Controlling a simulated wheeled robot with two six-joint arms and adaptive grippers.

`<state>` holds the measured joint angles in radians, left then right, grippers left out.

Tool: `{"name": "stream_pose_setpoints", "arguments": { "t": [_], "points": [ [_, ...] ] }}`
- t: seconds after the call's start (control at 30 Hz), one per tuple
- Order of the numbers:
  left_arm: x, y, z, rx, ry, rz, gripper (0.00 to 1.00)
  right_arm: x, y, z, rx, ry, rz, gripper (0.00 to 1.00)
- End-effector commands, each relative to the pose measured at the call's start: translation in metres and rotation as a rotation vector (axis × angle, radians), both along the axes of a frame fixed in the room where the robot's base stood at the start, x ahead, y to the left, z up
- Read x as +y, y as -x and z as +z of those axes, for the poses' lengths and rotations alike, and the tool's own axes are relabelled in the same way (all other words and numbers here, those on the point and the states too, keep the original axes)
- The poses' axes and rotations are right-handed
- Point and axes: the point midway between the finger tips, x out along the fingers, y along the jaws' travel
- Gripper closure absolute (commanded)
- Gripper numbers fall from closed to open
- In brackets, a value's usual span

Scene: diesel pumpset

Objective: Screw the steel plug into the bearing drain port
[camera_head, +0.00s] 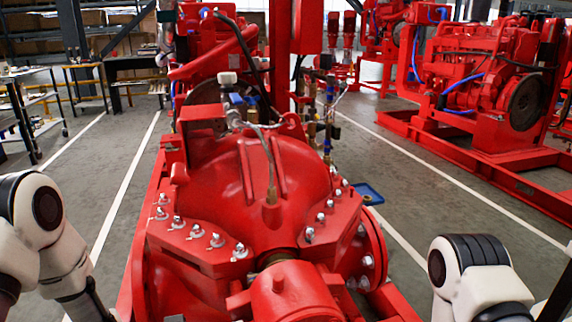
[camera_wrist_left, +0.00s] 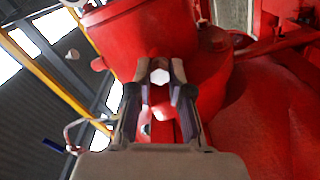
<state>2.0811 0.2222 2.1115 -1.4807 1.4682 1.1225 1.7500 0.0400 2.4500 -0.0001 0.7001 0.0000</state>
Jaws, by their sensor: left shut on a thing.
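My left gripper (camera_wrist_left: 160,72) is shut on the steel plug (camera_wrist_left: 159,77), whose pale hexagonal head shows between the fingertips in the left wrist view. A red rounded housing (camera_wrist_left: 150,38) lies just beyond the fingertips. The drain port is not visible, and I cannot tell whether the plug touches the housing. In the head view, the red pump (camera_head: 225,165) fills the middle, with its bearing housing (camera_head: 292,295) at the bottom edge. Only links of my two arms show there, at lower left and lower right; both grippers are out of that view.
Bolts line the pump's flange (camera_head: 200,250). Thin pipes and valves (camera_head: 327,120) stand behind it. A blue tray (camera_head: 368,194) lies on the floor to the right. Another red engine set (camera_head: 490,85) stands at the right, with shelves at the left. The floor lanes are clear.

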Motion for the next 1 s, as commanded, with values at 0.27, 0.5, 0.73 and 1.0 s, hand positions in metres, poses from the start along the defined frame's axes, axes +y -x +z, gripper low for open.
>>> {"name": "stream_pose_setpoints", "arguments": {
  "t": [0.27,0.5,0.73,1.0],
  "points": [
    [0.0,0.0,0.0,-0.686,-0.197,0.001,1.0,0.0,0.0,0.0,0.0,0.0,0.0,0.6],
    [0.0,0.0,0.0,-1.258,-0.362,0.002,1.0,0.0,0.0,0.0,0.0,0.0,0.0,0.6],
    [0.0,0.0,-0.003,-1.402,-0.402,0.003,1.0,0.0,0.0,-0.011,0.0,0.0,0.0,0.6],
    [0.0,0.0,0.0,-1.534,-0.44,0.003,1.0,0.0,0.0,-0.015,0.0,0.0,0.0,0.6]
  ]
}}
